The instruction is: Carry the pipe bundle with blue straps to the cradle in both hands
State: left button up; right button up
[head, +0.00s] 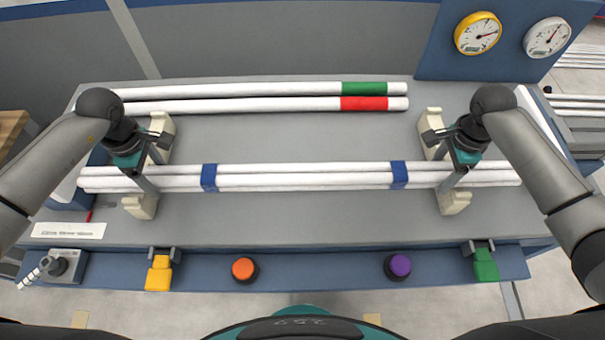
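The pipe bundle with blue straps (300,180) is a row of long white pipes with two blue bands, lying level from left to right. Cream blocks, which look like the cradle, show behind and in front of the bundle at the left (140,206) and right (454,202). The bundle passes between their ends; whether it rests on them or hangs just above is unclear. My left gripper (145,182) is at the bundle's left part and my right gripper (452,182) at its right part. Their fingers cross the pipes, but their closure is hidden.
Two loose white pipes, one with a green band (364,89) and one with a red band (364,104), lie behind. Two gauges (478,34) stand at the back right. Orange (243,268) and purple (399,266) knobs line the front edge. The grey tabletop (290,140) between is clear.

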pick_arm(q)
grip_shut()
pick_arm(e)
grip_shut()
dwell(0.4)
